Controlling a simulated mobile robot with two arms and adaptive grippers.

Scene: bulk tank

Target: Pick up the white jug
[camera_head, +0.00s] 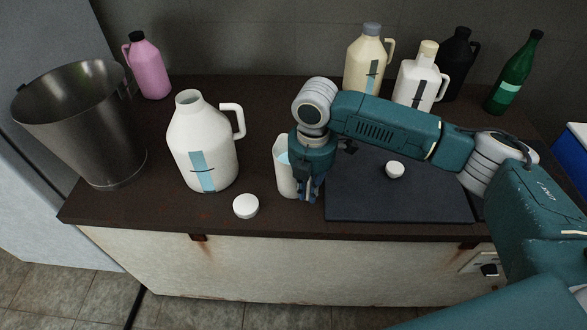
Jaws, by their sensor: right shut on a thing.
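A small white jug (284,165), open at the top with pale blue showing near its rim, stands upright by the counter's front. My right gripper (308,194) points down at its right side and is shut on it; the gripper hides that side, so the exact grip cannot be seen. A larger white bottle (204,150) with a side handle, a blue label and an open mouth stands to the left. Another white bottle (418,82) with a beige cap stands at the back right. My left gripper is not in view.
A steel bucket (84,130) and a pink bottle (149,68) stand at left. A white cap (246,206) lies near the front edge, another (394,169) on a dark mat (400,207). Cream (366,60), black (458,65) and green (515,75) bottles line the back.

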